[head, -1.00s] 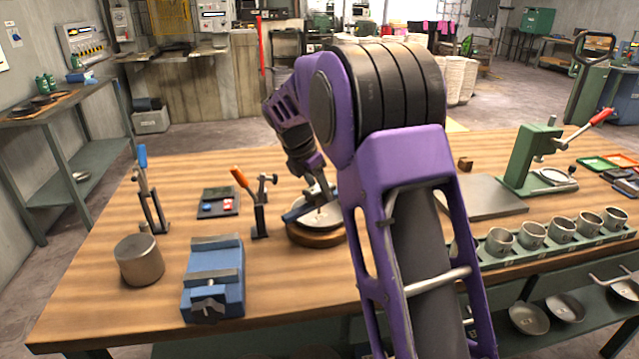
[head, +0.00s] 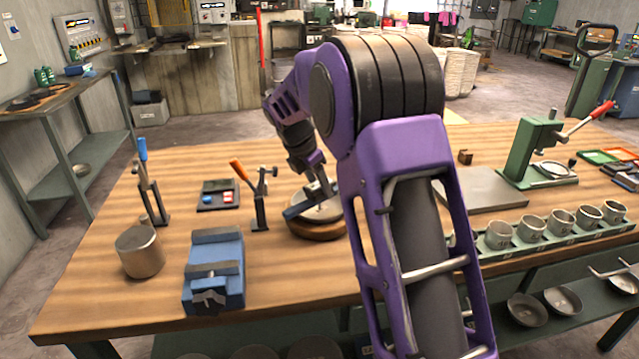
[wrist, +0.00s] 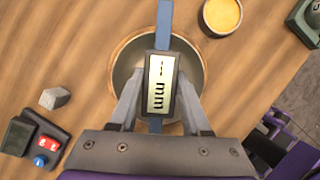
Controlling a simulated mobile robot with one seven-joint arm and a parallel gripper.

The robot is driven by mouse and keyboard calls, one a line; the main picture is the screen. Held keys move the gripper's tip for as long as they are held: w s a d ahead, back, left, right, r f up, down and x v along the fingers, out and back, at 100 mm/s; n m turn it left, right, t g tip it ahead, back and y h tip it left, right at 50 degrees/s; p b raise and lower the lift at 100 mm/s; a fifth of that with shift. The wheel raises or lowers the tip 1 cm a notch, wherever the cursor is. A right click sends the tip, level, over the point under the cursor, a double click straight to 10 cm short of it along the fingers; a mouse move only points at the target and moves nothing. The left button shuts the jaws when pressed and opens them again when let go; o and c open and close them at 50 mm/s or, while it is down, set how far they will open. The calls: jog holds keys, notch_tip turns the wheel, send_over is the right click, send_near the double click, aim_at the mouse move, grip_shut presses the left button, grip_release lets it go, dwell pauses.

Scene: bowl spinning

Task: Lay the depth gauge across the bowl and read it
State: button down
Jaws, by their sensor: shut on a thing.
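The bowl (head: 330,208) is a shallow grey metal dish sitting in a round wooden ring (head: 318,231) at the middle of the bench. The depth gauge has a blue bar (wrist: 164,22) and a dark display box (wrist: 161,85). My gripper (wrist: 159,96) is shut on the gauge from both sides, over the bowl. The bar spans the bowl in the wrist view; I cannot tell whether it touches the rim. In the head view the gauge's blue bar (head: 300,208) lies at the bowl's left, partly hidden by my gripper.
A toggle clamp (head: 259,205) and a pad with red and blue buttons (head: 218,196) stand left of the bowl. A blue vise (head: 213,270) and a metal cylinder (head: 140,252) are nearer. A cup with yellow contents (wrist: 222,16) is close to the bowl.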

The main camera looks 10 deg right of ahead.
jog(key=shift+c, duration=1.4)
grip_release()
jog(key=p+v, duration=0.3)
jog(key=v, duration=1.4)
jog(key=shift+r, duration=0.25)
jog(key=shift+w, duration=0.1)
